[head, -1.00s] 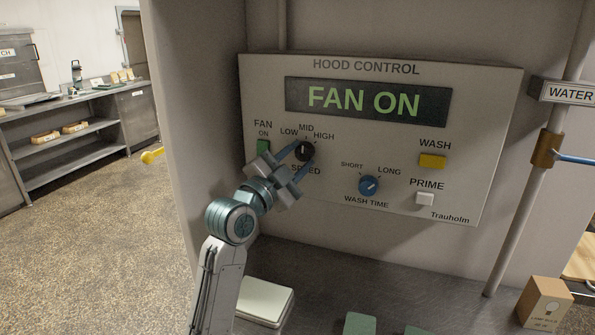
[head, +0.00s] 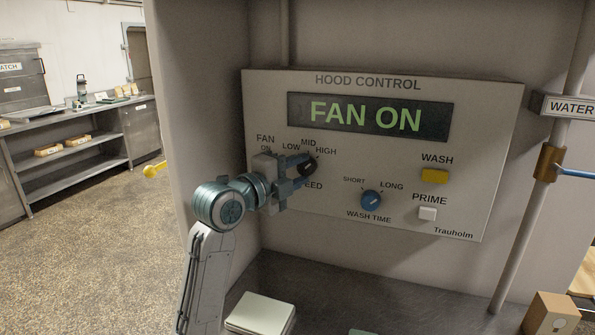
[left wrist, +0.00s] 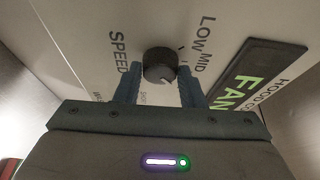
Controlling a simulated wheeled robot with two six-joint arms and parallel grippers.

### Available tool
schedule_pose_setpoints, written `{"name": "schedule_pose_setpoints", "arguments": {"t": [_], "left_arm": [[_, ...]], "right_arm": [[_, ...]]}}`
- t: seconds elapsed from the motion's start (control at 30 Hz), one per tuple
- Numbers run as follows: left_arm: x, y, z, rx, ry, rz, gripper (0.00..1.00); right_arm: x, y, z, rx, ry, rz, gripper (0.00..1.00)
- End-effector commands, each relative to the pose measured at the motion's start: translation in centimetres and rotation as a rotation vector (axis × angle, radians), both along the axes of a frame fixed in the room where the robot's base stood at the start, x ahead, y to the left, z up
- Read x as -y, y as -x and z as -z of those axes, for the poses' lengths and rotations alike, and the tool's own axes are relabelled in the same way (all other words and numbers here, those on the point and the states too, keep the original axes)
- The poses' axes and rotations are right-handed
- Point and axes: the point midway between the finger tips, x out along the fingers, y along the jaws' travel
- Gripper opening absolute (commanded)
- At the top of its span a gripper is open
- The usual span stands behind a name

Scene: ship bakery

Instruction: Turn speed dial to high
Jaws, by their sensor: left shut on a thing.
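The black speed dial (head: 310,166) is on the hood control panel (head: 480,150), below the LOW, MID and HIGH labels. Its pale mark tilts to the upper right, toward HIGH. My left gripper (head: 303,171) is shut on the dial, one blue finger above and one below, hiding part of the SPEED label. In the left wrist view the dial (left wrist: 159,64) sits between the fingers. The display (head: 368,116) reads FAN ON. My right gripper is not in view.
The blue wash time dial (head: 371,200) is close to the right of my gripper. The yellow wash button (head: 434,176) and pale prime button (head: 427,213) are farther right. A vertical pipe (head: 515,250) stands beside the panel. A pale box (head: 261,312) lies on the counter below.

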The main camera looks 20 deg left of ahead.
Motion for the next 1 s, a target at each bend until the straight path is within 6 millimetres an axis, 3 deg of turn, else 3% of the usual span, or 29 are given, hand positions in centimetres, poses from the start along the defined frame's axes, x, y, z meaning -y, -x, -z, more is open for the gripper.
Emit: {"name": "schedule_pose_setpoints", "arguments": {"t": [0.53,0.57,0.67,1.0], "left_arm": [[0.00,-0.01,0.10,-0.002,-0.027,0.000,0.13],[0.00,-0.01,0.10,-0.002,-0.027,0.000,0.38],[0.00,-0.01,0.08,-0.001,-0.027,0.000,0.57],[-0.12,0.21,0.05,0.001,-0.027,-0.001,0.57]], "right_arm": [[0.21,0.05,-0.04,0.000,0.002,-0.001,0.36],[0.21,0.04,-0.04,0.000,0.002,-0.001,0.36],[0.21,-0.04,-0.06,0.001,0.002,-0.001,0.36],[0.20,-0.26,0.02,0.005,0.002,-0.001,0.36]]}}
